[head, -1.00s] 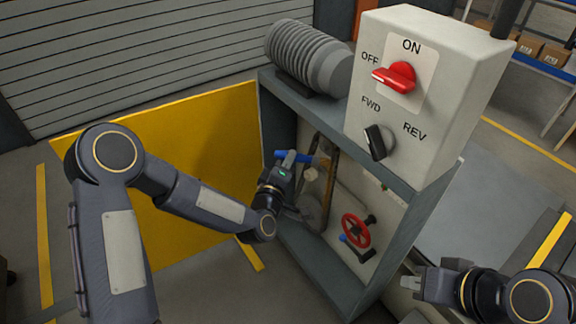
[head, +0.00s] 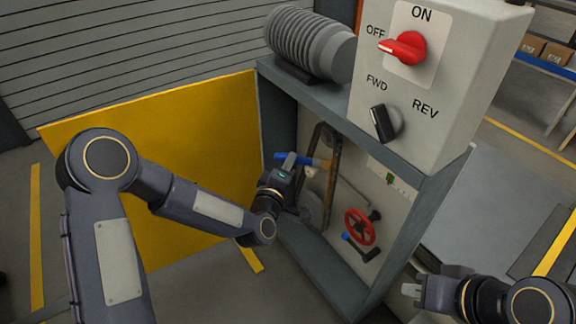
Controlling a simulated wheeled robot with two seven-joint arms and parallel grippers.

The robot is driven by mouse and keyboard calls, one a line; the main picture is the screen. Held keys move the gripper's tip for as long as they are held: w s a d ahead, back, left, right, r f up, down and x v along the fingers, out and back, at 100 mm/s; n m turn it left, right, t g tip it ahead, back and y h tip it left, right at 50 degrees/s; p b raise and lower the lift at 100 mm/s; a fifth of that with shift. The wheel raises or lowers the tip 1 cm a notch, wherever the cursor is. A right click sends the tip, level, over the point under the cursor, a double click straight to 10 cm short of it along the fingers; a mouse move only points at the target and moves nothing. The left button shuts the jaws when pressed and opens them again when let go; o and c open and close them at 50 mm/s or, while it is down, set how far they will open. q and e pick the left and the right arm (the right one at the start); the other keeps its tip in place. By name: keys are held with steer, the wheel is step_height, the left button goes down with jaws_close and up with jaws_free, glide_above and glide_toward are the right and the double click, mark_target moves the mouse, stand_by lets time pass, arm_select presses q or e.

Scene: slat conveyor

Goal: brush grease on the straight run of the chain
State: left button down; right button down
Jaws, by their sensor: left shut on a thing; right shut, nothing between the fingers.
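The chain (head: 335,160) runs as a loop inside the open cabinet, with a rounded upper end and a large grey wheel (head: 313,208) low down, partly hidden by my arm. My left gripper (head: 290,168) is shut on a brush (head: 303,159) with a blue handle and a tan head. The brush lies roughly level, its head pointing right at the straight run of the chain. I cannot tell whether the bristles touch it. My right gripper (head: 413,290) is shut and empty, outside the cabinet at lower right.
The yellow door (head: 190,130) stands open on the left. A red handwheel (head: 360,226) and a blue-gripped crank (head: 356,246) sit lower right inside the cabinet (head: 415,215). A control box (head: 440,80) with red and black knobs and a ribbed motor (head: 310,45) are on top.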

arm_select(q)
step_height(320, 180, down, 21)
steer(key=b, duration=0.8)
stand_by(1.8)
steer(key=shift+f, duration=0.2)
step_height(320, 180, down, 7)
stand_by(0.7)
steer(key=shift+r, duration=0.1)
steer(key=shift+s+a, duration=0.9)
steer(key=shift+a, duration=0.3)
steer(key=shift+s+a, duration=0.85)
steer(key=shift+a, duration=0.35)
steer(key=shift+s+a, duration=0.45)
steer(key=shift+a, duration=0.2)
steer(key=shift+s+a, duration=0.45)
steer(key=shift+a, duration=0.15)
